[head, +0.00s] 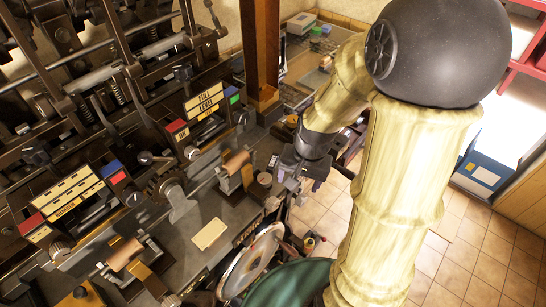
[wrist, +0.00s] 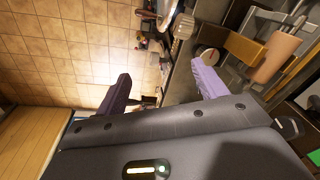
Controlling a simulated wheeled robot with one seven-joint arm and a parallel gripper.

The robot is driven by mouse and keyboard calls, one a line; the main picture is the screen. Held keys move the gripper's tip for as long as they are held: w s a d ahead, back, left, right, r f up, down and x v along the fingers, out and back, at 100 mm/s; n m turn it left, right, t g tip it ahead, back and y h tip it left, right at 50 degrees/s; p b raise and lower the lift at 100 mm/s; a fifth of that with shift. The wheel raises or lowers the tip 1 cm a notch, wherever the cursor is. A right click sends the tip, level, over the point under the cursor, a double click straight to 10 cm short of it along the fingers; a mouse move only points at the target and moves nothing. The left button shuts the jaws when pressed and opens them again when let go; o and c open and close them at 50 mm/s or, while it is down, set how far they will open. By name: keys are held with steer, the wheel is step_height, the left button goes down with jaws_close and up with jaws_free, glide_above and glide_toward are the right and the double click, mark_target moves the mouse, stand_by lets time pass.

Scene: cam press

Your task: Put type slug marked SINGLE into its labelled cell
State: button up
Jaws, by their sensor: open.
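My gripper (head: 304,183) hangs at the right edge of the dark machine bench. In the wrist view its two purple fingers (wrist: 162,82) are spread apart with nothing held between them. A small round piece (wrist: 208,56) lies just beyond the right finger, beside a brass-coloured block. I cannot read the word SINGLE on anything, so I cannot tell which piece is the slug. The machine carries a FULL LEVEL sign (head: 207,103) and a cream label panel (head: 67,198) whose small text is unclear. I cannot make out the labelled cell.
Levers and rods crowd the machine at the left. A wooden post (head: 262,45) rises behind the bench. A cream card (head: 210,233) lies on the bench front, near a round metal disc (head: 252,262). Tiled floor (head: 450,270) is open at the right, before a blue box (head: 486,165).

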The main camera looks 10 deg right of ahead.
steer(key=w+d+m+t+y, duration=0.3)
steer(key=w+d+m+y, duration=0.3)
steer(key=m, duration=1.2)
steer(key=w+d, duration=0.4)
steer(key=shift+w+f+m+y, duration=0.2)
steer(key=shift+w+m+y, duration=0.1)
steer(key=shift+y, duration=0.1)
steer(key=shift+w+a+f, duration=0.1)
steer(key=shift+w+a, duration=0.05)
steer(key=p, duration=0.3)
glide_toward(273, 163)
steer(key=f, duration=0.1)
steer(key=w+a+f, duration=0.1)
steer(key=f, duration=0.1)
steer(key=shift+w, duration=0.25)
